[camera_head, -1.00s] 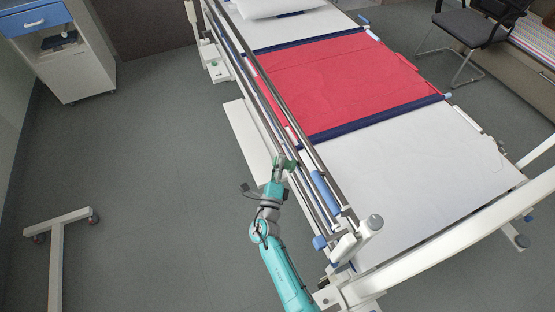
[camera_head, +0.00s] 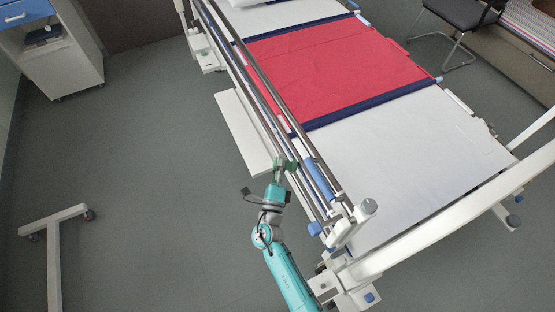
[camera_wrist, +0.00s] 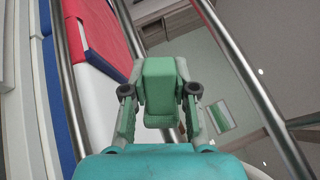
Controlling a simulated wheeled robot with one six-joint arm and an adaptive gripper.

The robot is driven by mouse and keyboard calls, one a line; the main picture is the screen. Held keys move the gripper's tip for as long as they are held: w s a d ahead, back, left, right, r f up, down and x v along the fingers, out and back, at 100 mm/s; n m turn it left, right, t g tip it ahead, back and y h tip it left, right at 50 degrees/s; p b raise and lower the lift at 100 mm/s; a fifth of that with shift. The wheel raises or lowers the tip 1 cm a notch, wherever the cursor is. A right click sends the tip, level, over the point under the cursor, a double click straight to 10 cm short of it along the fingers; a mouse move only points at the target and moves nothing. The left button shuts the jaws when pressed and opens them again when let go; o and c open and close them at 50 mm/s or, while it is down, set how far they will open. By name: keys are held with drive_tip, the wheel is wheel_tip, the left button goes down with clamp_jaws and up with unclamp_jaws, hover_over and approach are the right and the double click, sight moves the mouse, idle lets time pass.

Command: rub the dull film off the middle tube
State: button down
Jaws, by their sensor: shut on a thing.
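The bed's side rail has several long metal tubes (camera_head: 262,88) running from the far left down to the near end of the bed. I cannot make out a dull film, or which tube bears it. My gripper (camera_head: 284,172) is beside the rail near its foot end. In the wrist view my gripper (camera_wrist: 160,100) is shut on a green block (camera_wrist: 160,82). One shiny tube (camera_wrist: 70,85) passes left of the block and another (camera_wrist: 250,75) passes right of it. The block hides what lies behind it, so contact with a tube cannot be told.
The bed holds a red sheet (camera_head: 325,75) and a white sheet (camera_head: 410,150). A blue sleeve (camera_head: 318,180) sits on the rail just right of my gripper. A white end frame (camera_head: 445,235) closes the near end.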

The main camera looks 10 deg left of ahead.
drive_tip(key=shift+s+d, duration=0.55)
drive_tip(key=shift+s, duration=0.15)
drive_tip(key=shift+s+a, duration=0.55)
drive_tip(key=shift+a, duration=0.3)
drive_tip(key=shift+s+a, duration=0.55)
drive_tip(key=shift+a, duration=0.25)
drive_tip(key=shift+s+a, duration=0.55)
drive_tip(key=shift+a, duration=0.3)
drive_tip(key=shift+s+a, duration=0.45)
drive_tip(key=shift+a, duration=0.2)
drive_tip(key=shift+s+a, duration=0.4)
drive_tip(key=shift+a, duration=0.2)
drive_tip(key=shift+w+d, duration=0.1)
drive_tip(key=w+d, duration=0.4)
drive_tip(key=d, duration=0.2)
drive_tip(key=shift+d, duration=0.2)
